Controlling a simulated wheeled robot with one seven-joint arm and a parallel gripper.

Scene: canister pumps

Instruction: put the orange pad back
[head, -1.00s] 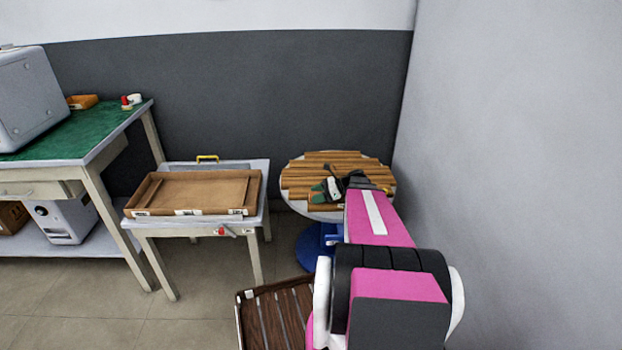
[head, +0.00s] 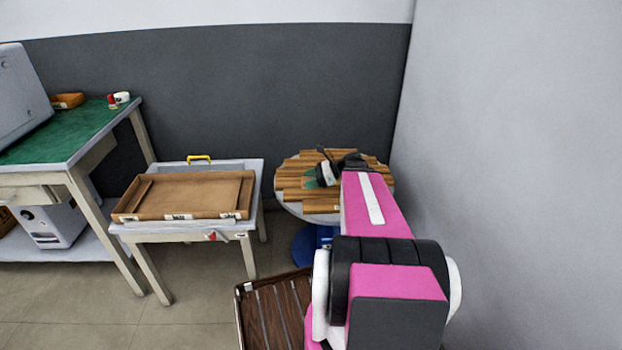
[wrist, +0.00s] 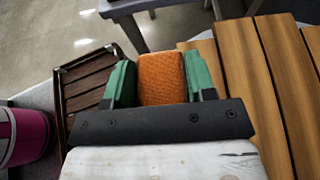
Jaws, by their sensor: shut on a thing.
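The orange pad (wrist: 161,78) shows in the wrist view between the two green fingers of my gripper (wrist: 160,80). My gripper is shut on it, with a finger against each side. In the head view my gripper (head: 318,176) is over the round slatted table (head: 300,170); the pad cannot be made out there. The wrist view shows the wooden slats (wrist: 265,75) to the right of and below the pad. How far the pad is above the slats I cannot tell.
A low table (head: 190,235) with a shallow brown tray (head: 190,193) stands to the left. A dark slatted crate (head: 272,305) is on the floor in front; it shows in the wrist view (wrist: 92,82). A green-topped bench (head: 75,130) is far left. A grey wall (head: 500,130) is close on the right.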

